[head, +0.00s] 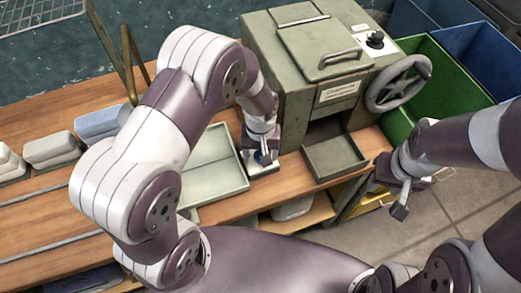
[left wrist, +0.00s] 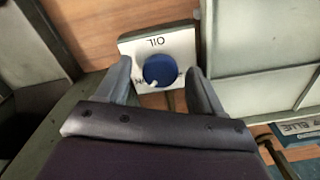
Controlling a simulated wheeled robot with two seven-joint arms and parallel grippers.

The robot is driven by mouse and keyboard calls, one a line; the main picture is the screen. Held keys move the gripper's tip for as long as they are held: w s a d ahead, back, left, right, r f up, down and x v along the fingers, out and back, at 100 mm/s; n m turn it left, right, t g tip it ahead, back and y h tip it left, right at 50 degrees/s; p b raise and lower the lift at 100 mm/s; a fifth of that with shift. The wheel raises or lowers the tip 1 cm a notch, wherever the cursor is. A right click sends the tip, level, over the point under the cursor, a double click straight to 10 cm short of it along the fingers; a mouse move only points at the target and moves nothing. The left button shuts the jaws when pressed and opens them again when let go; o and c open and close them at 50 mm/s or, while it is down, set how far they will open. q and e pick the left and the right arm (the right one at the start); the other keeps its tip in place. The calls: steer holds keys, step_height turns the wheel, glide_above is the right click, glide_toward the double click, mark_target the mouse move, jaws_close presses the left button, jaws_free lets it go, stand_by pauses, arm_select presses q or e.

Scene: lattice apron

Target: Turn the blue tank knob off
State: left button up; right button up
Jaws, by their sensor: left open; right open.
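The blue knob (left wrist: 160,71) sits on a white plate (left wrist: 180,43) with the letters OIL upside down. A small white mark shows at the knob's lower left edge. My left gripper (left wrist: 159,68) is open, with one finger on each side of the knob; I cannot tell whether they touch it. The fingers hide part of the plate's lower lettering. In the head view my left gripper (head: 262,150) comes down over the plate (head: 266,170) and mostly hides the knob. My right gripper (head: 397,190) is open and empty, at the right beyond the bench edge.
A pale green tray (head: 215,187) lies just left of the plate. A green-grey machine (head: 285,75) with a handwheel (head: 398,83) and black dial (head: 375,39) stands behind. Its small open tray (head: 334,158) is to the right. Green (head: 450,75) and blue (head: 480,60) bins stand at right.

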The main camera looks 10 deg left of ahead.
arm_select(q)
steer(key=c, duration=1)
steer(key=shift+c, duration=0.2)
steer(key=n+p, duration=0.1)
steer(key=n, duration=0.2)
steer(key=shift+r+n, duration=0.1)
steer(key=shift+n, duration=0.2)
steer(key=n+p, duration=0.1)
steer(key=n, duration=0.4)
steer(key=shift+n, duration=0.3)
steer(key=n, duration=0.4)
steer(key=shift+p, duration=0.35)
steer(key=shift+n, duration=2.3)
